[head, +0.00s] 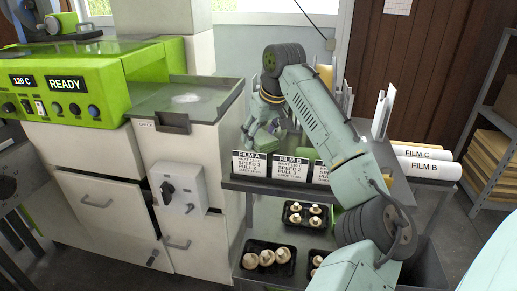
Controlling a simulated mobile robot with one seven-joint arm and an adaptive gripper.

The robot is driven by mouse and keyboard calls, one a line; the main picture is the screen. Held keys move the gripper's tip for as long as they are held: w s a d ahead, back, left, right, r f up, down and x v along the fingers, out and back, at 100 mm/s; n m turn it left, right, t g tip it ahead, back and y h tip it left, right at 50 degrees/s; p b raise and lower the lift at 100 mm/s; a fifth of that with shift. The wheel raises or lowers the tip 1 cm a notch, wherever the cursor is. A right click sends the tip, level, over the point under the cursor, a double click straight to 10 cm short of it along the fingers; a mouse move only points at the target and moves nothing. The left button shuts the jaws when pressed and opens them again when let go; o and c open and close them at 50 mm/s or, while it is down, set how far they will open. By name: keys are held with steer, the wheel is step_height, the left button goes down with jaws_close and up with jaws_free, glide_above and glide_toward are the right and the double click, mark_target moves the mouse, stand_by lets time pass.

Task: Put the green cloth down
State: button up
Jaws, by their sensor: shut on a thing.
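The green cloth (290,147) shows as a pale green, folded-looking patch just behind the labelled cards on the cart. My gripper (264,127) is at its upper left, with the fingers pointing down, shut on the cloth. My wrist and forearm cover part of this area. I cannot tell whether the cloth's underside touches the cart top.
Cards (294,170) stand along the front edge of the cart top. Trays of mushrooms (267,258) sit on the shelf below. White film rolls (428,168) lie at right. A green heating machine (62,82) and a metal-topped cabinet (189,97) stand at left.

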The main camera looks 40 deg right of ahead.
steer(key=shift+f, duration=2.1)
steer(key=o, duration=1)
steer(key=shift+f, duration=0.15)
steer(key=shift+o, duration=0.2)
steer(key=v, duration=1.2)
steer(key=shift+w, duration=0.1)
